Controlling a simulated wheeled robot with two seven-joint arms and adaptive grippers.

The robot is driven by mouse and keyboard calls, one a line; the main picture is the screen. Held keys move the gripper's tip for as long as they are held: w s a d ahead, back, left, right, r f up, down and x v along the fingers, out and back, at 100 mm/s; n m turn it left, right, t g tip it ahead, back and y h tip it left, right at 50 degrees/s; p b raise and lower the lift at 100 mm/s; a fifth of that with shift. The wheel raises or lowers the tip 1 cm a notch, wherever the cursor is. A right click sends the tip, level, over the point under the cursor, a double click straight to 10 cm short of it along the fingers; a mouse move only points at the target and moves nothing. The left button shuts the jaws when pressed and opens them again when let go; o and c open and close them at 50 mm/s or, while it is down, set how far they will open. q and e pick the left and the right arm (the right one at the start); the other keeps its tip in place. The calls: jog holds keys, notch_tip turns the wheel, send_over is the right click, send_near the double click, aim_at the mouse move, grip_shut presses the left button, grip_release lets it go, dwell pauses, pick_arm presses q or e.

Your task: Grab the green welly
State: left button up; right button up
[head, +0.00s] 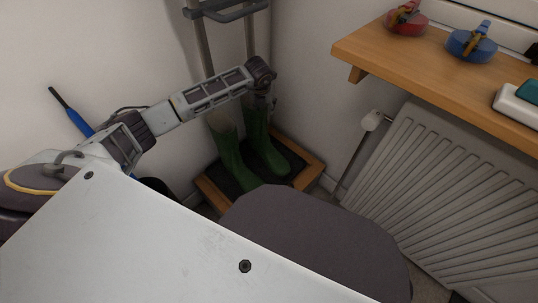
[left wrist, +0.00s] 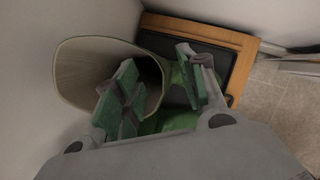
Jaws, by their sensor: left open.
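Two green wellies stand upright side by side on a wood-framed tray (head: 312,176) with a dark mat. The left welly (head: 232,160) shows its pale lining at the top. The right welly (head: 262,145) stands directly below my left gripper (head: 264,100), which partly hides its top. In the left wrist view, my left gripper (left wrist: 160,90) is open, with green pads on its fingers. One finger overlaps a boot's wide pale opening (left wrist: 85,62); the other is to the right of its rim. Whether either touches the boot is unclear. Green boot surface (left wrist: 182,120) shows between the fingers. My right gripper is out of view.
A wall is close behind the boots, and a grey rail frame (head: 202,45) rises behind them. A white radiator (head: 440,190) and a wooden shelf (head: 440,65) are on the right. The shelf holds a red object (head: 407,22) and a blue object (head: 472,44).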

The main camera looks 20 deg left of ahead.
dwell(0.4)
pick_arm(q)
grip_shut()
dwell(0.4)
